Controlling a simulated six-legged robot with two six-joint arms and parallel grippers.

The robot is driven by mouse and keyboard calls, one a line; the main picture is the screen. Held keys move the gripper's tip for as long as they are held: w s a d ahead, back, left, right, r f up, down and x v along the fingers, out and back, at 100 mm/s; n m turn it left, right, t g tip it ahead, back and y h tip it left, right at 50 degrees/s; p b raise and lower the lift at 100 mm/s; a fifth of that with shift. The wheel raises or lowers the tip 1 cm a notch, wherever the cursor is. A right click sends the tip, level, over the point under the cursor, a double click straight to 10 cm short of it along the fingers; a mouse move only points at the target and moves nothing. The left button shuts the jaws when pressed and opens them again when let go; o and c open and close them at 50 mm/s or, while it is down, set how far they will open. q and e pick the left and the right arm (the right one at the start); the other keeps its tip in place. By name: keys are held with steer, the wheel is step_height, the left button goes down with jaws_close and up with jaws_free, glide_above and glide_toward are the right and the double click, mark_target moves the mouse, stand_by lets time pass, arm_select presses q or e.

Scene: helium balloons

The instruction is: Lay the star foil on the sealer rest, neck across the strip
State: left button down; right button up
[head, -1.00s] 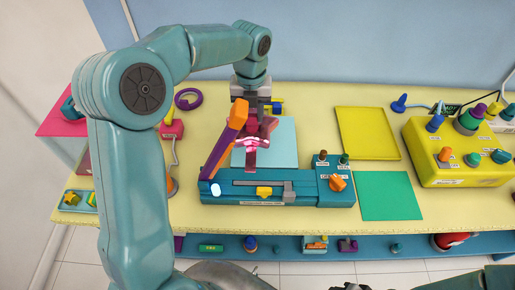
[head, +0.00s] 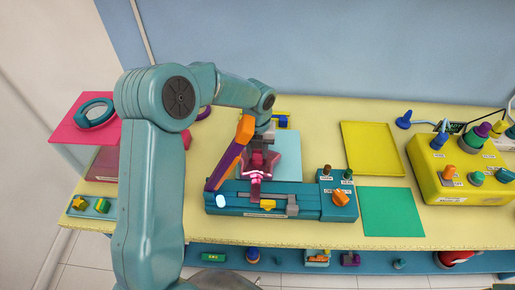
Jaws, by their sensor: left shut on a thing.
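My left gripper (head: 256,178) reaches down behind and over the heat sealer and is shut on the pink star foil (head: 247,171). The foil is shiny pink, and my dark fingers hide its middle. The sealer (head: 310,207) is a long teal bar with its orange and purple lever (head: 228,165) raised at the left end. A pale blue plate (head: 288,150) lies behind the sealer, partly covered by my gripper and the foil. I cannot tell whether the foil touches the sealer or where its neck lies. My right gripper is not in view.
A yellow mat (head: 372,148) and a green mat (head: 391,212) lie bare to the right. A yellow valve box (head: 460,178) stands at the far right. A pink board (head: 78,120) with a teal ring is at the left. A lower blue shelf (head: 420,258) holds small items.

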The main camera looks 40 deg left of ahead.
arm_select(q)
steer(key=c, duration=0.9)
jaws_free()
steer(key=shift+o, duration=0.7)
steer(key=shift+a+f, duration=0.1)
step_height(320, 180, up, 12)
steer(key=b, duration=0.2)
steer(key=shift+r, duration=0.2)
steer(key=shift+w, duration=0.1)
